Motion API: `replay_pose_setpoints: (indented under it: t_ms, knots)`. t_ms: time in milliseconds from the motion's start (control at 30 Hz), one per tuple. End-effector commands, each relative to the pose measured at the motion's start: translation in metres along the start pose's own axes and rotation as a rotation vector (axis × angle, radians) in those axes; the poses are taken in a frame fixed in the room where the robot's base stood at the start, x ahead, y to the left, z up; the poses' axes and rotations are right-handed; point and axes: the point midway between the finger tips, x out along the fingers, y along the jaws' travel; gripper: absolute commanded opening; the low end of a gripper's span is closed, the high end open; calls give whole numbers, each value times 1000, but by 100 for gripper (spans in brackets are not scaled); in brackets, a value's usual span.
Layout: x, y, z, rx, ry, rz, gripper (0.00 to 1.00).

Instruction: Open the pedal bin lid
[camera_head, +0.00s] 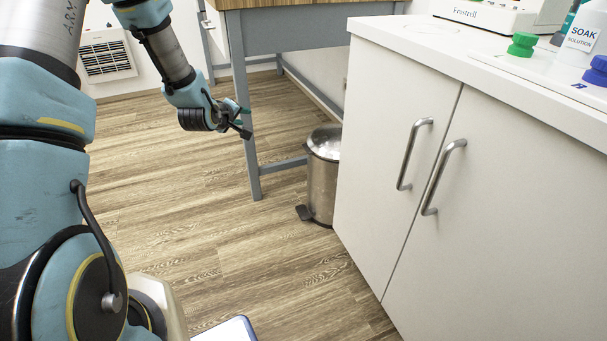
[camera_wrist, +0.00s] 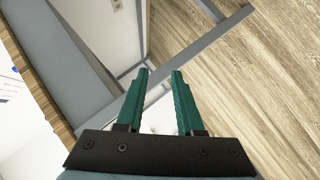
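The pedal bin (camera_head: 322,182) is a shiny metal cylinder on the floor, under the edge of the table and beside the white cabinet. Its domed metal lid (camera_head: 325,140) looks shut. A dark pedal (camera_head: 303,212) sticks out at its base on the left. The cabinet hides the bin's right side. My gripper (camera_head: 246,122) is in the air to the left of the bin, in front of the table leg in the picture, and apart from the bin. In the wrist view its green fingers (camera_wrist: 160,75) are spread with nothing between them. I cannot make out the bin in that view.
A table with a wooden top (camera_head: 300,3) and grey legs (camera_head: 247,130) stands behind; a low grey crossbar (camera_head: 284,164) runs towards the bin. The white cabinet (camera_head: 385,120) with two handles fills the right. The wood floor (camera_head: 190,190) left of the bin is clear.

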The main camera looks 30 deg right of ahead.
Motion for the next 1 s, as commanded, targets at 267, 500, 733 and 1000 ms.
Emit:
replay_pose_setpoints:
  t_ms: [267,500,733,1000]
  knots:
    - [106,-44,109,-240,1,274,36]
    - [151,-64,173,-430,-22,465,36]
    - [162,-68,194,-509,-36,542,36]
    - [190,-52,192,-513,-36,550,36]
